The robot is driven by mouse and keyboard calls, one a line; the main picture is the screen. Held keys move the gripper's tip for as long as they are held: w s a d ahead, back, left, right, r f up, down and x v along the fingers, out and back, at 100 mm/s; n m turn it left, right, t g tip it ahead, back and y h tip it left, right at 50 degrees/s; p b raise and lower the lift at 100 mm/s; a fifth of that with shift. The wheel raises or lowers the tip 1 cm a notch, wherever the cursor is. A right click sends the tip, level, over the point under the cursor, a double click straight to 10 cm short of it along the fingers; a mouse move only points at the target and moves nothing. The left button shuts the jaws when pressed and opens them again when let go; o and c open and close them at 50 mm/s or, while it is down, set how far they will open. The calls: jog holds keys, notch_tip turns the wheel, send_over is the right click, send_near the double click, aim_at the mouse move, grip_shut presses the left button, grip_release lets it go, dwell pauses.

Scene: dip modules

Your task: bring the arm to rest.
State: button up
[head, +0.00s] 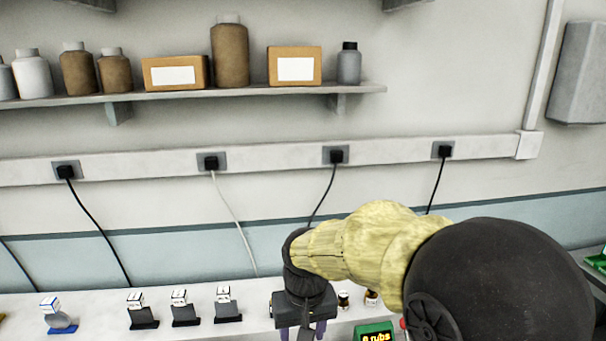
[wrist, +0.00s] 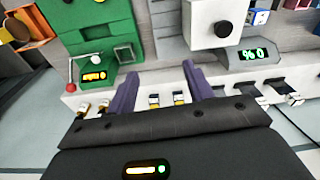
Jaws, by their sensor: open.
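My gripper (head: 302,331) hangs over the bench at the lower middle of the head view, at the end of my yellow and black arm. In the wrist view my gripper (wrist: 158,72) shows two purple fingers standing well apart. Nothing is held between them. Small vials with white and yellow parts (wrist: 179,99) stand on the bench beyond the fingers. The lower ends of the fingers are cut off in the head view.
A green machine (wrist: 102,45) with a red-knobbed lever and a white machine (wrist: 231,32) with a display stand beyond the fingers. Dark stands with white blocks (head: 184,314) line the bench. Cables hang from wall sockets. A shelf (head: 200,95) holds bottles and boxes.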

jog(key=s+d+f+m+t, duration=0.1)
jog(key=s+d+f, duration=0.2)
jog(key=d, duration=0.5)
jog(key=s+d+f+m, duration=0.1)
jog(key=s+d+f, duration=0.2)
jog(key=d, duration=0.4)
jog(key=shift+s+d+f+m+t, duration=0.35)
jog(key=shift+s+m+t, duration=0.05)
jog(key=shift+s, duration=0.5)
